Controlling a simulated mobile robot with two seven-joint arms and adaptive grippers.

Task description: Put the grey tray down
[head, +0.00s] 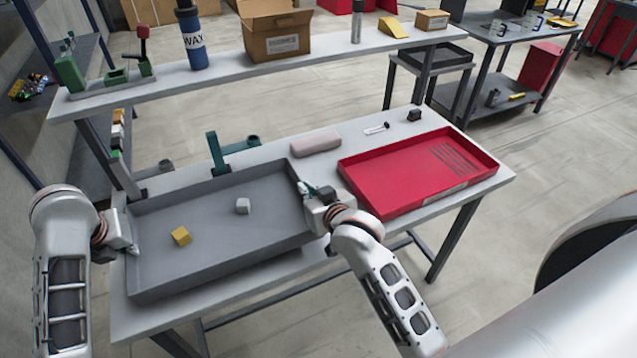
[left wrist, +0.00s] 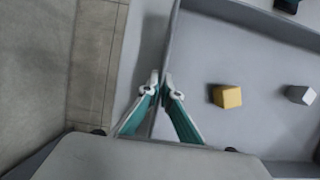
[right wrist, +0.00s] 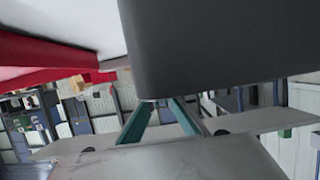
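The grey tray (head: 215,212) is over the left part of the table and looks level. A shadow shows below its front edge, so it seems slightly above the tabletop. A yellow cube (head: 181,236) and a light grey cube (head: 242,206) lie in it. My left gripper (head: 134,247) is shut on the tray's left wall; its fingers pinch the rim in the left wrist view (left wrist: 160,88). My right gripper (head: 309,191) is at the right wall; in the right wrist view its fingers (right wrist: 160,104) close on the tray's rim (right wrist: 220,50).
A red tray (head: 405,180) stands on the table (head: 467,192) to the right. Behind are a pinkish block (head: 316,143), a green bracket (head: 218,155) and a small black item (head: 414,115). A raised shelf (head: 210,79) holds a wax bottle (head: 191,40) and a cardboard box (head: 275,35).

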